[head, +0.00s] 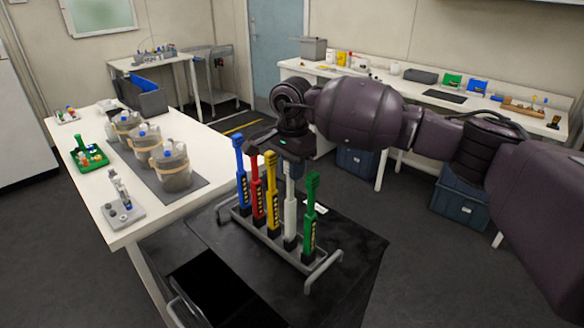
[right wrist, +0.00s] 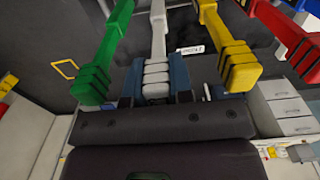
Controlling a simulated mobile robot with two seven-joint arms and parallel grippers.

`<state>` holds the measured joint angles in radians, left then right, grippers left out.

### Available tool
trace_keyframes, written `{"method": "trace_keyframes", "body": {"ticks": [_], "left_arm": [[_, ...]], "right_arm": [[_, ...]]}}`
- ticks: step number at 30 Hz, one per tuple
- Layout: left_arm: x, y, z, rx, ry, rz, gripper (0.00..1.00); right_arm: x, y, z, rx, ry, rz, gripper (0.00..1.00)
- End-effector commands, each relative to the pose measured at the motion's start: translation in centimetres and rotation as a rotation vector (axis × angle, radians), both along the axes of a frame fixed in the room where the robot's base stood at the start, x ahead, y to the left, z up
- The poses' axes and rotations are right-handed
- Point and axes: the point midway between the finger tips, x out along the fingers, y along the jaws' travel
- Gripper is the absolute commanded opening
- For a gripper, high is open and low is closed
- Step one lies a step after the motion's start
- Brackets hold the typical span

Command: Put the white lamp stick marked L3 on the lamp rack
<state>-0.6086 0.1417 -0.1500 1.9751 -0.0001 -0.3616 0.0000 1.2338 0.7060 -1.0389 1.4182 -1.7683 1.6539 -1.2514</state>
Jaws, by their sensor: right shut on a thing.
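The white lamp stick (head: 290,218) stands upright in the grey lamp rack (head: 322,262), between the yellow stick (head: 271,190) and the green stick (head: 308,215). Its lower end is at the rack's bar; I cannot tell how deep it sits. My right gripper (head: 291,168) is above the rack, shut on the top of the white stick. In the right wrist view the ribbed white head of the stick (right wrist: 157,75) lies between the two blue fingers. The mark L3 is not readable. My left gripper is not in view.
Blue (head: 241,175) and red (head: 256,190) sticks stand in the same rack, close together. The rack is on a black surface (head: 350,235). At left a white table (head: 185,215) holds several jars on a dark mat. A bench (head: 420,95) runs along the back wall.

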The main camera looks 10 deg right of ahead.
Motion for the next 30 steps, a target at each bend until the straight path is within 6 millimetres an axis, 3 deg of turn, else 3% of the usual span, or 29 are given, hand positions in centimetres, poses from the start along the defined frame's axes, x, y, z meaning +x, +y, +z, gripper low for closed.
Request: {"method": "trace_keyframes", "body": {"ticks": [26, 27, 30], "left_arm": [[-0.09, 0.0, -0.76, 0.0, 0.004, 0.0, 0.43], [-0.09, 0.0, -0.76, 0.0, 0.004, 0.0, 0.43], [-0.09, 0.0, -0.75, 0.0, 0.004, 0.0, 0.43]], "right_arm": [[0.01, -0.01, -0.77, 0.0, 0.0, 0.0, 0.0], [0.01, -0.01, -0.77, 0.0, 0.0, 0.0, 0.24], [0.01, -0.01, -0.76, 0.0, 0.0, 0.0, 0.39]]}}
